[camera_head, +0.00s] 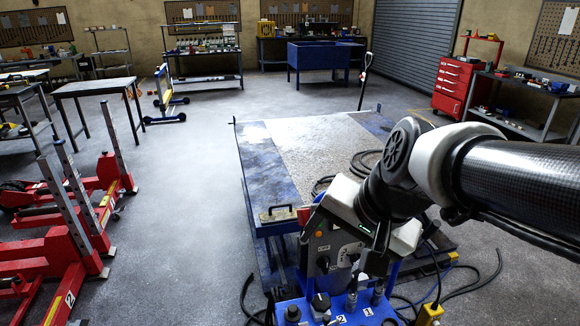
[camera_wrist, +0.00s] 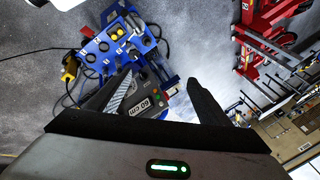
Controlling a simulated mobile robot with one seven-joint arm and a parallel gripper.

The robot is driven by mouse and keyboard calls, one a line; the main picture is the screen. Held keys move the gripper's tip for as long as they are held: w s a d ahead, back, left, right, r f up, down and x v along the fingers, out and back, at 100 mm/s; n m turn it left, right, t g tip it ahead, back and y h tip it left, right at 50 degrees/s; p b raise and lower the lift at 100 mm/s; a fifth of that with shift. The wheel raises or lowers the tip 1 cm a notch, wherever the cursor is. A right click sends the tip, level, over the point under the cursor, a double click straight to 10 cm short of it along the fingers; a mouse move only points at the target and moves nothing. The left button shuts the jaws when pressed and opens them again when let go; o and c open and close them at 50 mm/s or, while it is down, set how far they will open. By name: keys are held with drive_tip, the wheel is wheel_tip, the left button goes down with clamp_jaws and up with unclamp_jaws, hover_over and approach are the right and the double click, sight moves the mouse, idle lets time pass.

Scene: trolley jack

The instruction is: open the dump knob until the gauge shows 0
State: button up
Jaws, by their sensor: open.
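A blue control panel (camera_head: 342,312) with several dark knobs stands at the bottom of the head view. My gripper (camera_wrist: 162,82) is open and empty in the wrist view. In the head view my arm hides part of this area.
A low blue-edged platform (camera_head: 258,185) lies behind the panel. Black cables and a yellow connector (camera_head: 428,314) lie to the panel's right. Red trolley jacks (camera_head: 70,235) stand at the left. The grey floor (camera_head: 175,235) between jacks and platform is clear.

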drive_tip(key=w+a+f+m+y+b, duration=0.1)
drive_tip(key=w+a+f+m+b, duration=0.1)
drive_tip(key=w+f+m, duration=0.55)
drive_tip(key=m+h+b, duration=0.3)
drive_tip(key=m+b, duration=0.2)
drive_tip(key=m, duration=1.5)
hover_over(322, 301)
drive_tip(key=s+d, duration=0.1)
drive_tip(key=s, duration=0.6)
wheel_tip(322, 301, down, 28)
drive_tip(key=b+x, duration=0.2)
drive_tip(key=x, duration=0.3)
drive_tip(key=b+x, duration=0.2)
drive_tip(key=x, duration=0.4)
drive_tip(key=s+b+x, duration=0.1)
drive_tip(key=b+x, duration=0.1)
drive_tip(key=x, duration=0.3)
drive_tip(key=shift+w+a+f, duration=0.15)
drive_tip(key=shift+a+f, duration=0.1)
drive_tip(key=shift+f, duration=0.25)
drive_tip(key=c, duration=1.1)
